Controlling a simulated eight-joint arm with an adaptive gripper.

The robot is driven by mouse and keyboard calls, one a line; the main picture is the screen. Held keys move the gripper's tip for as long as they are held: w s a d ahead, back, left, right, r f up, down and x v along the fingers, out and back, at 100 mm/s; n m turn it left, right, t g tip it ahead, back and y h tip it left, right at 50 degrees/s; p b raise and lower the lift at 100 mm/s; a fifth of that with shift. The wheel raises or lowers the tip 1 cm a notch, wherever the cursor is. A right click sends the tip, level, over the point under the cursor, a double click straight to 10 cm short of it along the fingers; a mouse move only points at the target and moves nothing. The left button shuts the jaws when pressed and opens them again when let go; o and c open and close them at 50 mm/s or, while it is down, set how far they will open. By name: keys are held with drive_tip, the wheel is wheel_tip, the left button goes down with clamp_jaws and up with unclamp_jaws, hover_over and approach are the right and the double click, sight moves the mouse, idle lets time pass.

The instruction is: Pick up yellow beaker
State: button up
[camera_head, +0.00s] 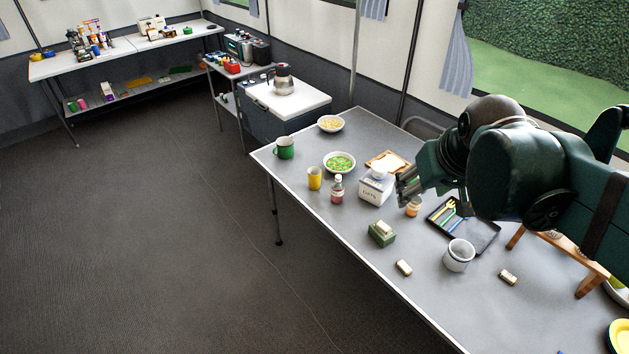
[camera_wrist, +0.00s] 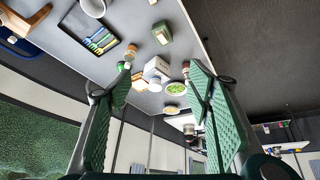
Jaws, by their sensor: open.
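The yellow beaker (camera_head: 314,178) stands upright on the grey table (camera_head: 318,232), near its left edge in the head view. It is beside the bowl of green food (camera_head: 340,162) and left of the small red-filled bottle (camera_head: 337,189). My gripper (camera_head: 405,187) is above the table, to the right of the beaker and apart from it, near the white canister (camera_head: 376,189). In the wrist view my gripper (camera_wrist: 158,76) has its two green ribbed fingers spread, with no object held. I cannot make out the beaker in that view; the right finger may hide it.
A green mug (camera_head: 284,148) stands behind the beaker. A green box (camera_head: 382,233), an orange jar (camera_head: 413,207), a white mug (camera_head: 459,255) and a cutlery tray (camera_head: 482,236) stand nearer.

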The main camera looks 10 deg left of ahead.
drive_tip(key=w+a+n+g, duration=0.1)
drive_tip(key=w+a, duration=0.2)
drive_tip(key=w, duration=0.4)
drive_tip(key=w+a+n+g, duration=0.1)
drive_tip(key=w+a, duration=0.2)
drive_tip(key=w, duration=0.4)
drive_tip(key=n+g, duration=0.4)
drive_tip(key=n, duration=0.3)
hover_over(314, 168)
drive_tip(key=s, duration=0.3)
wheel_tip(314, 168, down, 28)
drive_tip(key=shift+w+f+p, duration=0.25)
drive_tip(key=shift+f+p, duration=0.2)
drive_tip(key=shift+f, duration=0.2)
drive_tip(key=shift+f, duration=0.1)
drive_tip(key=shift+d+f, duration=0.1)
drive_tip(key=shift+f, duration=1.1)
drive_tip(key=shift+f, duration=0.1)
